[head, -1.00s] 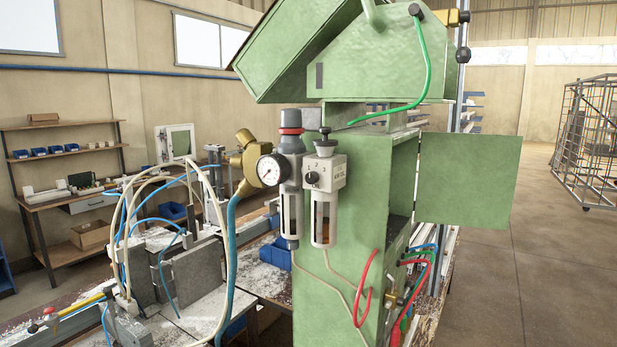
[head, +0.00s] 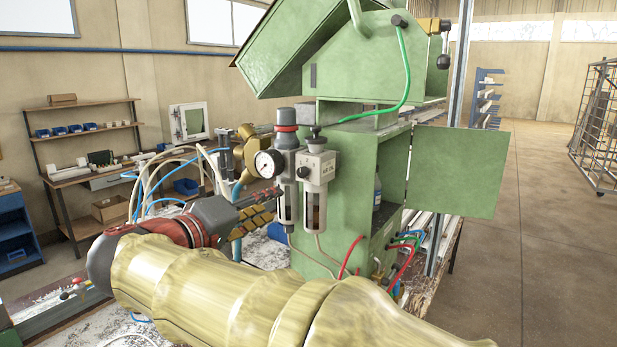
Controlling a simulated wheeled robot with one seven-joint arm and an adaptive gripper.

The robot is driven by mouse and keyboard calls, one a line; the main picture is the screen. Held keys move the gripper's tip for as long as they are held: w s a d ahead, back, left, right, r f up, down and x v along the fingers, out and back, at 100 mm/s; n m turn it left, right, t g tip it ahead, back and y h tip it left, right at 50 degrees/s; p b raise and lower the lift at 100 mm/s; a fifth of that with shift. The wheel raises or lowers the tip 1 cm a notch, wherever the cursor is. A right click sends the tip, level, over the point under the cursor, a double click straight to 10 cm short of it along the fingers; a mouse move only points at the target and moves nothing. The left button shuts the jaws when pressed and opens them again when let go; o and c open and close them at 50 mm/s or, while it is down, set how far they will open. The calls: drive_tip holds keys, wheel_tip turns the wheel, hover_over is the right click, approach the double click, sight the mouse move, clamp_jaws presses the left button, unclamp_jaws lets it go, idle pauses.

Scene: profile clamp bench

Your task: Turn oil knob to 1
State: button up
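My gripper (head: 268,203) is left of the lubricator and a little below the knob, pointing right toward the neighbouring regulator's lower bowl (head: 284,208). I cannot tell whether it touches the bowl. My arm hides part of the gripper's surroundings, and the gap between the fingers is not clear.
A round pressure gauge (head: 267,164) and brass fitting (head: 250,150) sit left of the regulator, just above my gripper. Hoses (head: 205,170) loop behind it. The green cabinet (head: 345,180) stands to the right, its door (head: 461,170) open. Open floor (head: 535,230) lies at far right.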

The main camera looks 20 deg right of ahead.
sight(300, 173)
wheel_tip(300, 173, up, 5)
drive_tip(key=s+d+m+h, duration=0.2)
drive_tip(key=m, duration=0.1)
drive_tip(key=x, duration=0.7)
drive_tip(key=shift+w+d+f, duration=0.15)
drive_tip(key=shift+w+f, duration=0.2)
drive_tip(key=shift+w, duration=0.15)
drive_tip(key=c, duration=0.3)
clamp_jaws()
